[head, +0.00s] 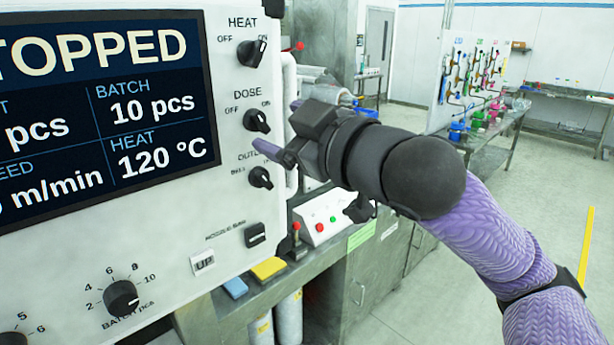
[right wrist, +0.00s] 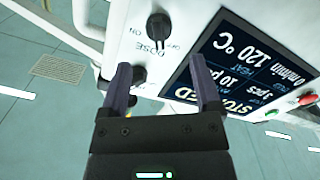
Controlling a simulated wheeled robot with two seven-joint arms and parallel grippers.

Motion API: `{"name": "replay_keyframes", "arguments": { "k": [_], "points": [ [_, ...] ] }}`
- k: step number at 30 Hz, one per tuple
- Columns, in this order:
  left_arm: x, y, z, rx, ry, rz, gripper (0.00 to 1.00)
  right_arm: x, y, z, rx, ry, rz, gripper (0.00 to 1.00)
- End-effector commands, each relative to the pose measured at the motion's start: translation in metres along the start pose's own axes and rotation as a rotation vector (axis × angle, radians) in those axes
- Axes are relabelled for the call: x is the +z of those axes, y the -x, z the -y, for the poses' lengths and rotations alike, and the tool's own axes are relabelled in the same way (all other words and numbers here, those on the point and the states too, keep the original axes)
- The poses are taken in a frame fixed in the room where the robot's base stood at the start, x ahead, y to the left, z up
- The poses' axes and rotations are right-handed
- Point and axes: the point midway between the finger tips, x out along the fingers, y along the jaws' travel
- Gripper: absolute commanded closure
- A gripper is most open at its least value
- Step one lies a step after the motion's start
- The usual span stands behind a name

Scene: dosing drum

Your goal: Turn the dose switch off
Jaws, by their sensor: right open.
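The dose switch (head: 257,120) is a black rotary knob on the white panel, under the label DOSE with OFF at left and ON at right. In the head view I cannot tell surely which way it points. In the right wrist view, upside down, the dose switch (right wrist: 158,26) shows above its label, beyond the fingers. My right gripper (head: 280,127) is open and empty, just right of the dose switch, its purple fingers towards the panel. It also shows in the right wrist view (right wrist: 163,82), apart from the knob. My left gripper is not in view.
The heat knob (head: 252,51) is above the dose switch and the outlet knob (head: 261,177) below. The display (head: 100,105) at left reads STOPPED. A white pipe (head: 290,95) runs along the panel's right edge. A bench (head: 330,240) with a button box stands behind.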

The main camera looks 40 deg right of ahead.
Motion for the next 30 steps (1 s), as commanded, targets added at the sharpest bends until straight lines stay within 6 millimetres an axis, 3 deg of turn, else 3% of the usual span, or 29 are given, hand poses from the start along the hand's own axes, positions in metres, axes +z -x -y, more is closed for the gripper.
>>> {"name": "replay_keyframes", "arguments": {
  "k": [1, 7, 12, 24, 26, 29, 30],
  "points": [
    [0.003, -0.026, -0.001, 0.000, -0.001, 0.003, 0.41, 0.010, 0.006, 0.005, 0.007, 0.007, -0.006, 0.19],
    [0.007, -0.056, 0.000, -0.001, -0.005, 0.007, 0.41, 0.006, 0.034, 0.002, 0.007, 0.001, -0.001, 0.19],
    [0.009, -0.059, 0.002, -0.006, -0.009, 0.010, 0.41, 0.001, 0.045, 0.000, 0.002, 0.001, 0.001, 0.19],
    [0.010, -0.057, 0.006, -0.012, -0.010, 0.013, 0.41, 0.002, 0.044, 0.001, -0.002, -0.004, 0.007, 0.19],
    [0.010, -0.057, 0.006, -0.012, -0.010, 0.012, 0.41, 0.016, 0.035, 0.007, -0.018, -0.021, 0.039, 0.19],
    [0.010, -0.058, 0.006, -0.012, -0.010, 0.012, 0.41, 0.077, 0.008, 0.038, -0.082, -0.089, 0.181, 0.19],
    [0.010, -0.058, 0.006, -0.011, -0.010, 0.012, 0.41, 0.112, -0.001, 0.060, -0.115, -0.124, 0.263, 0.19]
  ]
}}
